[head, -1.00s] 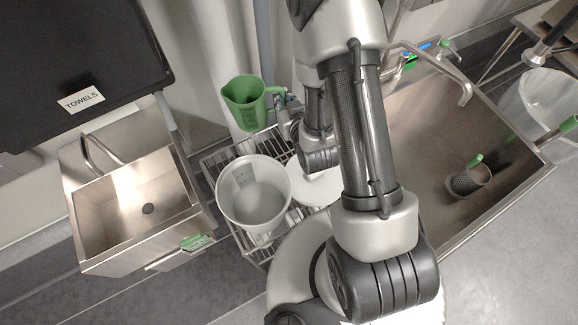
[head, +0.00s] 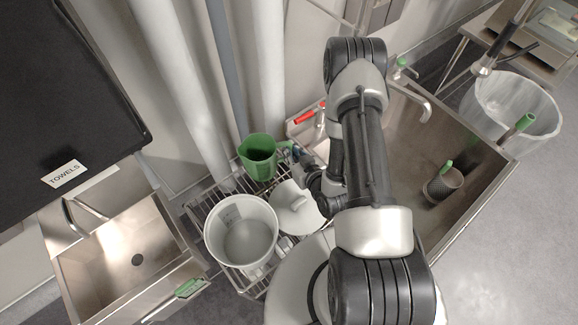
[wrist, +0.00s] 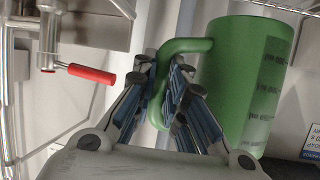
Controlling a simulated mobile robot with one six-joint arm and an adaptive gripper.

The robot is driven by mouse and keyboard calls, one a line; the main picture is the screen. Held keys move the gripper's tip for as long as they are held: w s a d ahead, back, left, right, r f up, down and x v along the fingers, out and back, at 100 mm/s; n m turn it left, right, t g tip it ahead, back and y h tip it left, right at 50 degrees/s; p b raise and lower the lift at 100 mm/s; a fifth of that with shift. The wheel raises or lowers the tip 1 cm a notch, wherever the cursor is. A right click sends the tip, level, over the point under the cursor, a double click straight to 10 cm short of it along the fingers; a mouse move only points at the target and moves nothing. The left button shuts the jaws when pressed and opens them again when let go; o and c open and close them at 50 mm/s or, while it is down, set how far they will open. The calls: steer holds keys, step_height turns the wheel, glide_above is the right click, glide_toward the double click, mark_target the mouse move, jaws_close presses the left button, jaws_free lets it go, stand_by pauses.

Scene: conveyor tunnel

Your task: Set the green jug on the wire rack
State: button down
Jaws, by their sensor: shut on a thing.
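The green jug (head: 258,160) is upright over the back part of the wire rack (head: 200,207) in the head view. In the wrist view the jug (wrist: 245,75) fills the right side, with its handle running between my fingers. My gripper (head: 290,149) is shut on the jug's handle, and its fingers (wrist: 168,95) show in the wrist view. Whether the jug's base touches the rack wires or hangs just above them, I cannot tell; the base is hidden.
A large white-grey bucket (head: 222,218) and a round white lid (head: 283,205) take up the front of the rack. A small sink (head: 112,262) stands left, a large sink (head: 400,140) right. A red-handled tap (head: 308,115) and pipes (head: 178,80) are close behind.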

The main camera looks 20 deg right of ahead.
step_height(320, 180, down, 7)
steer(key=shift+b, duration=0.8)
steer(key=c, duration=1.6)
jaws_free()
steer(key=shift+c, duration=0.2)
steer(key=shift+r, duration=0.1)
